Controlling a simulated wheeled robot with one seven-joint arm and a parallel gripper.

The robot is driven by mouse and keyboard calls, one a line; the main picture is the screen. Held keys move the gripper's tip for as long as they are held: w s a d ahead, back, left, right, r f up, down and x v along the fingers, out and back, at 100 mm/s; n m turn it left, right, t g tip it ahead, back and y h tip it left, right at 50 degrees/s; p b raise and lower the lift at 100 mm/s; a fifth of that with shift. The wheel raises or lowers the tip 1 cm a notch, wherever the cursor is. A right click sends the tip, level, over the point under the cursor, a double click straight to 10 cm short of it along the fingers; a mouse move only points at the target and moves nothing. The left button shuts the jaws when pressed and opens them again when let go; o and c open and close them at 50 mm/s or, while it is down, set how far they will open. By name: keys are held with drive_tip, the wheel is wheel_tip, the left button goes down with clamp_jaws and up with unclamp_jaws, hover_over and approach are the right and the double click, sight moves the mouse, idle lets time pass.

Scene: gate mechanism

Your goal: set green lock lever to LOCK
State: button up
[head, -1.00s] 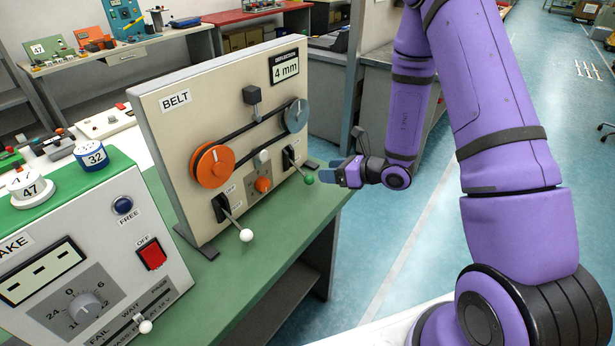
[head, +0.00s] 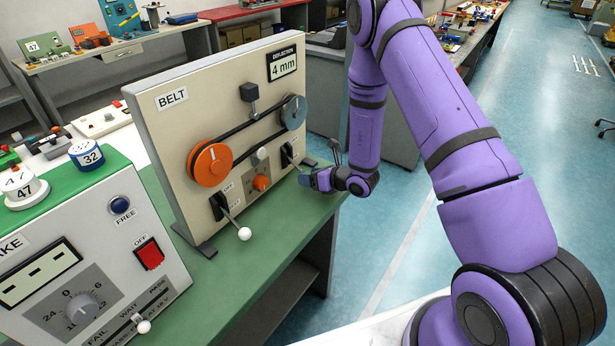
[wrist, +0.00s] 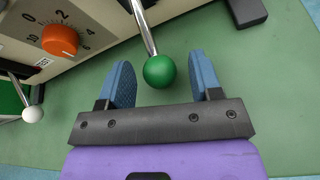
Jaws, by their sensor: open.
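The green lock lever has a metal rod and a round green knob (wrist: 160,71), seen in the wrist view. My gripper (wrist: 163,85) is open, with one blue finger on each side of the knob. I see a gap between the knob and each finger, and nothing is gripped. In the head view my gripper (head: 308,180) is at the right end of the BELT panel (head: 175,120) and hides the green knob. The lever's black mount (head: 287,155) shows there, but the LOCK marking is not readable.
A white-knobbed lever (head: 244,233) sticks out left of my gripper, with an orange dial (head: 261,183) between; the white knob also shows in the wrist view (wrist: 32,114). A black panel foot (wrist: 247,11) is at upper right. The green bench top (head: 262,232) in front is clear.

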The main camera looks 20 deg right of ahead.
drive_tip(key=shift+w+a+f, duration=0.25)
drive_tip(key=shift+w+a, duration=0.15)
drive_tip(key=shift+w, duration=0.1)
clamp_jaws()
